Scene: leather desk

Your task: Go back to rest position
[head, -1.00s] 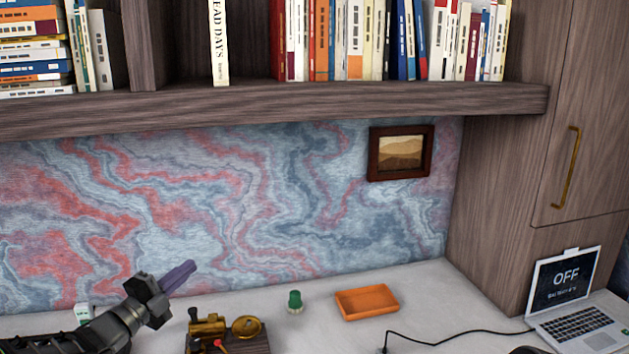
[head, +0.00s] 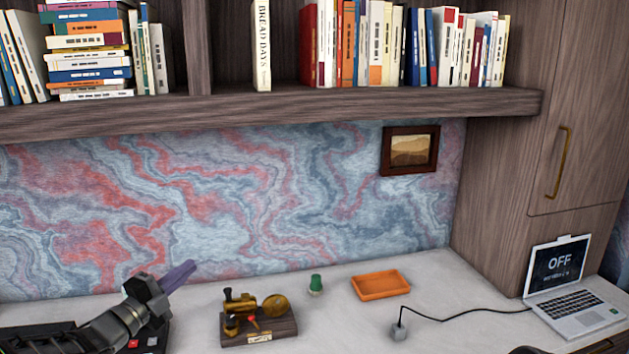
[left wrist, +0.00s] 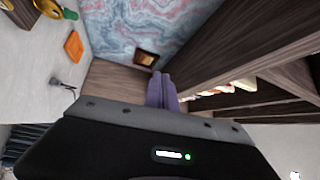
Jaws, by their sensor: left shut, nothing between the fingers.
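My left gripper (head: 178,276) comes in from the lower left in the head view. Its purple-grey fingers are together and hold nothing. It is raised in front of the marbled wall, left of the brass device on its wooden base (head: 258,327). In the left wrist view the shut fingers (left wrist: 161,90) point toward the wall and shelf, with nothing between them. My right gripper is in neither view.
A dark panel with buttons (head: 152,341) lies beside my left arm. A bookshelf (head: 300,105) overhangs the back.

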